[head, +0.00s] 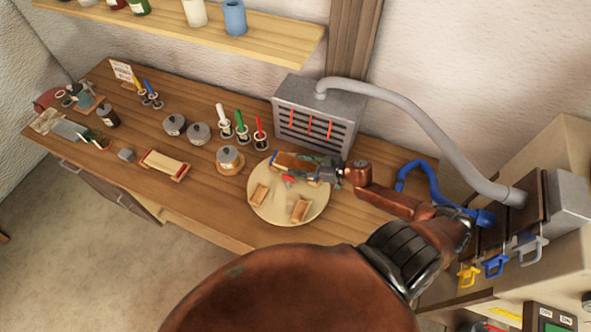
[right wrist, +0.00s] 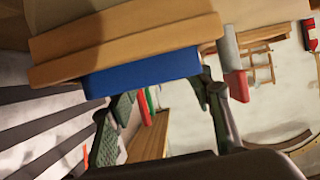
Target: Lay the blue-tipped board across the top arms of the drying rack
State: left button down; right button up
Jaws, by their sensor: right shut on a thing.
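My right gripper (head: 322,172) is shut on the blue-tipped board (head: 296,162). It holds the board in front of the grey slatted box, over the back of a round cream disc (head: 280,212). In the right wrist view the board (right wrist: 125,38) spans the upper left, with its blue part (right wrist: 145,75) at my fingertips (right wrist: 168,92). Small wooden frames (head: 258,195) (head: 300,208) stand on the disc, with a red piece between them. I cannot tell for certain which of these belong to the drying rack. My left gripper is not in view.
The grey slatted box (head: 312,115) with glowing red strips stands close behind the board. A red-ended board (head: 165,164) lies further left. Lidded pots (head: 198,132) and colored-handled tools (head: 241,128) stand nearby. A blue hose (head: 420,170) lies at right.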

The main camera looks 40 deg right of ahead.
jog(key=o, duration=1.2)
jog(key=shift+s+f, duration=0.1)
jog(key=shift+f, duration=0.15)
jog(key=shift+c, duration=0.2)
jog(key=o, duration=0.3)
jog(key=shift+r, duration=0.1)
